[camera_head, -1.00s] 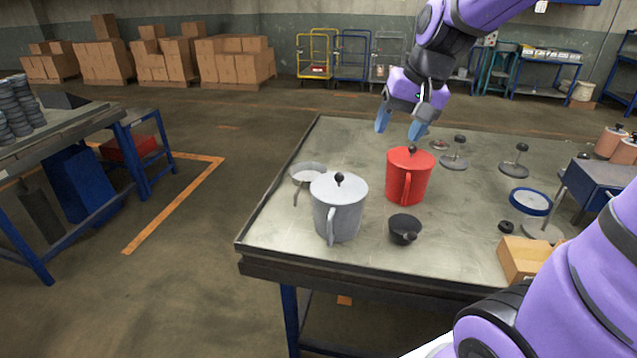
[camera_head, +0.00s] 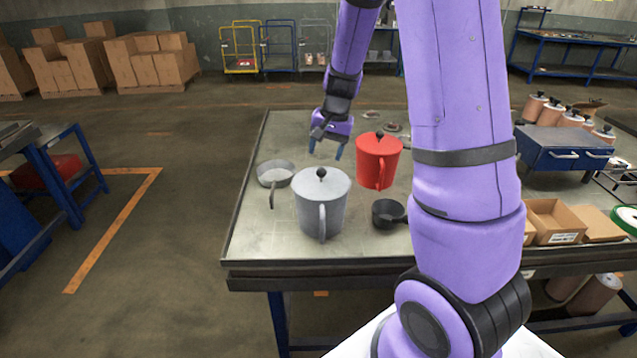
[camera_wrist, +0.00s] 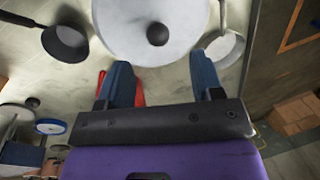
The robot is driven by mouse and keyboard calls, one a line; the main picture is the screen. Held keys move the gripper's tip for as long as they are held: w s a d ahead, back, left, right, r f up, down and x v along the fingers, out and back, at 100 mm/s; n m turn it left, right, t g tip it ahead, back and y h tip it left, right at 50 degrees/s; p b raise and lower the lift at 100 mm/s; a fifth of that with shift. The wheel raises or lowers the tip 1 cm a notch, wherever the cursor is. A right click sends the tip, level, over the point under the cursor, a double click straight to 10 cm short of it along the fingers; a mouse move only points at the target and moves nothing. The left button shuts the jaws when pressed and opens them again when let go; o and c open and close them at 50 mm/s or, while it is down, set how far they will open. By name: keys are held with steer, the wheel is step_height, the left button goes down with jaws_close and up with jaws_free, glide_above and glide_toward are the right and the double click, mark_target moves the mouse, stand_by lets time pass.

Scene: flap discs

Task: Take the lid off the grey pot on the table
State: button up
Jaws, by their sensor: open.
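The grey pot (camera_head: 309,217) stands upright on the table (camera_head: 250,232), with its handle towards me. Its pale grey lid (camera_head: 338,181) sits on top and has a round black knob (camera_head: 321,173). In the wrist view the lid (camera_wrist: 125,28) and its knob (camera_wrist: 157,34) show large, just past the fingertips. My gripper (camera_head: 326,148) is behind the pot in the head view, above the table and apart from the lid. In the wrist view my gripper (camera_wrist: 161,75) has its two blue fingers apart, with nothing between them.
A red lidded pot (camera_head: 376,162) stands to the right of the grey pot. A dark saucepan (camera_head: 387,214) is at its right front, and a light grey pan (camera_head: 275,172) at its left. Cardboard boxes (camera_head: 555,222) lie at the right. The table's front left is clear.

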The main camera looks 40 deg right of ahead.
mark_target(322, 168)
steer(key=shift+w+a+f, duration=0.1)
steer(key=shift+a+f, duration=0.05)
steer(key=shift+f, duration=1.05)
steer(key=shift+w+a+f, duration=0.15)
steer(key=shift+f, duration=1.05)
steer(key=shift+w+a+f, duration=0.1)
steer(key=shift+a+f, duration=0.05)
steer(key=shift+f, duration=1.05)
steer(key=c, duration=1)
